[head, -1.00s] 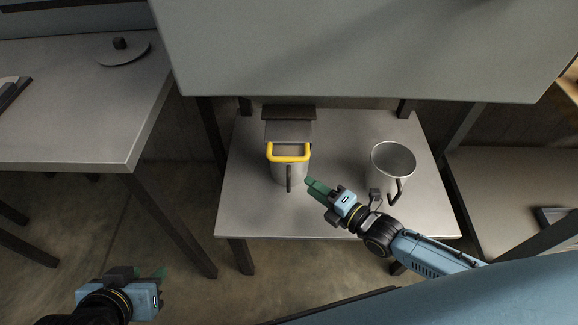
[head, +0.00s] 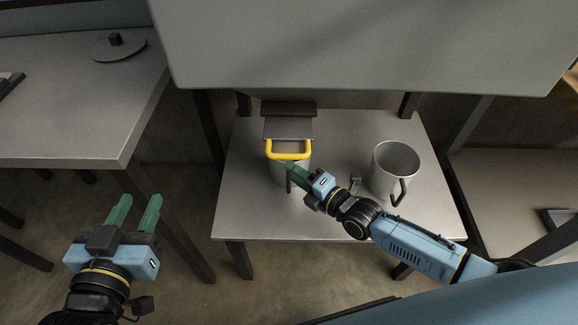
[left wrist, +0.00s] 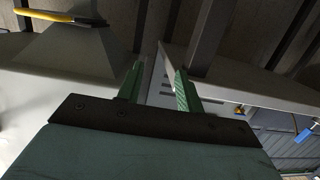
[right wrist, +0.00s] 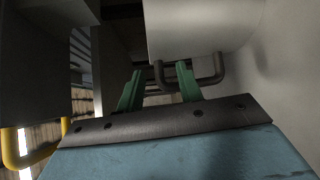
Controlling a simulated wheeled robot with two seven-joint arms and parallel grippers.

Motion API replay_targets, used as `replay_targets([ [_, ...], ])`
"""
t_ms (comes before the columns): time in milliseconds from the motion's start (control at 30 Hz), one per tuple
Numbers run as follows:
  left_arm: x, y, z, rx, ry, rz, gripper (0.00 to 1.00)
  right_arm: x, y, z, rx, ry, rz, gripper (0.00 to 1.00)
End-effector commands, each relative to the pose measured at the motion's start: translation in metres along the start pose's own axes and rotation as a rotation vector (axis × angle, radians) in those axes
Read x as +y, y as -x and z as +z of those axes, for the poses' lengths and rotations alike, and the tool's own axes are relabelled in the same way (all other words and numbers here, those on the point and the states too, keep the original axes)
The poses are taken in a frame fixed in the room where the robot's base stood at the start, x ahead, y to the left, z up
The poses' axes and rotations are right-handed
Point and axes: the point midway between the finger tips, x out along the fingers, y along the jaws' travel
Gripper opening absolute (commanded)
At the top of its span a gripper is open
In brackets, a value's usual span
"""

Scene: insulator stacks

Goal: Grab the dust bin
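My right gripper (head: 290,172) is open at that handle. In the right wrist view the bin's body (right wrist: 195,25) and its dark handle (right wrist: 218,72) lie just past the open fingers (right wrist: 159,72); I cannot tell whether they touch. My left gripper (head: 137,202) is open and empty, left of the table. It also shows open in the left wrist view (left wrist: 157,72).
A metal mug (head: 394,165) stands to the right of the bin, close to my right arm. A grey panel (head: 360,50) overhangs the table's back. Another table (head: 70,130) at the left carries a round disc (head: 118,50). The floor between the tables is clear.

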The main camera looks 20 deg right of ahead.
Motion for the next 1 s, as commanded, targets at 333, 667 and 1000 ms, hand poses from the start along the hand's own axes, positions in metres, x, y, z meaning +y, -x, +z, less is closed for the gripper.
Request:
replay_targets([
  [333,0.0017,-0.0006,-0.0089,0.052,0.001,0.004,0.36,0.0006,-0.0045,-0.0001,0.000,-0.001,0.000,0.36],
  [667,0.0015,-0.0007,-0.0084,0.049,0.001,0.004,0.36,0.0005,-0.0043,-0.0002,0.000,0.000,0.000,0.00],
  [1000,0.0013,-0.0008,-0.0081,0.048,0.001,0.003,0.36,0.0004,-0.0042,-0.0002,0.001,0.000,0.000,0.00],
])
